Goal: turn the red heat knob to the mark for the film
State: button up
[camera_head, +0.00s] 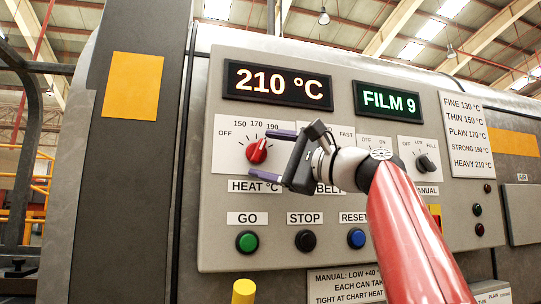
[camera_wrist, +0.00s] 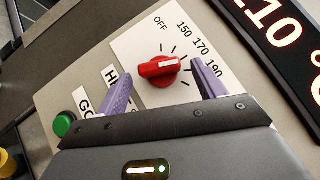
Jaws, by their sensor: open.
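The red heat knob (camera_head: 257,150) is on a white dial plate marked OFF, 150, 170 and 190. In the wrist view the knob (camera_wrist: 158,71) has a white pointer line, roughly toward the 170 to 190 side; the exact mark is hard to tell. My gripper (camera_head: 259,153) is open, its two purple fingers on either side of the knob with gaps. The wrist view shows the same gripper (camera_wrist: 163,84). The heat display (camera_head: 278,84) reads 210 °C. The film display (camera_head: 388,101) reads FILM 9. A chart (camera_head: 467,134) lists FINE 130, THIN 150, PLAIN 170, STRONG 190, HEAVY 210.
Below are green GO (camera_head: 247,242), black STOP (camera_head: 306,240) and blue RESET (camera_head: 356,238) buttons. A black knob (camera_head: 425,163) stands right of my arm. My arm hides the belt dial. A lower sheet (camera_head: 345,284) begins "MANUAL: LOW +40" and is partly covered.

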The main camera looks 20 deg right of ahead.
jog(key=b+v, duration=0.2)
jog(key=v, duration=0.5)
jog(key=shift+s+d, duration=0.25)
jog(key=shift+s, duration=0.05)
jog(key=shift+f, duration=0.1)
